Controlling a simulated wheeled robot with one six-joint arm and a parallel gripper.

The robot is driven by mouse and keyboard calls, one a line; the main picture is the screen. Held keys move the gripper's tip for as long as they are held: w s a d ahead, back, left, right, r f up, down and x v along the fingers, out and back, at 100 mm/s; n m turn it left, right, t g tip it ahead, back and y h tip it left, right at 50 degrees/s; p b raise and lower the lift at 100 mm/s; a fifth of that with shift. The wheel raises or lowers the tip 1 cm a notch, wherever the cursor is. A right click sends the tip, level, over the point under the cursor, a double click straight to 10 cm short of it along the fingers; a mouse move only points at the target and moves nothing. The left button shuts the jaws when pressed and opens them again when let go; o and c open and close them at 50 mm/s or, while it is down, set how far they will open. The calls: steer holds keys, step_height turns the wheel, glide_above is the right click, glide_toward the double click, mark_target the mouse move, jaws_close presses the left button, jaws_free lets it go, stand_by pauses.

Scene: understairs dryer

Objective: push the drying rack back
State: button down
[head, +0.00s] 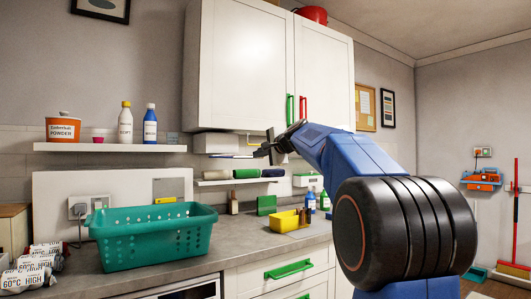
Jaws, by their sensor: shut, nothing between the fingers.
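The drying rack appears to be the white unit (216,143) with thin rods under the white wall cabinet, in the middle of the head view. A dark blue rod and a yellowish rod show at its lower right. My gripper (264,150) is shut and empty, at the end of my blue arm. In the picture it is at the right end of the rods. I cannot tell whether it touches them. My gripper and arm hide part of the wall behind.
A narrow shelf (239,181) with rolled cloths is below the rack. The counter (174,256) holds a teal basket (152,236), a yellow bin (287,222) and bottles. The wall cabinet (243,66) hangs above. A red broom (514,218) stands at the far right.

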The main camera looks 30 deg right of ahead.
mark_target(250, 157)
steer(key=shift+w+f, duration=0.2)
steer(key=shift+w, duration=0.8)
steer(key=shift+w+f, duration=0.2)
steer(key=shift+w, duration=0.75)
steer(key=shift+w, duration=0.1)
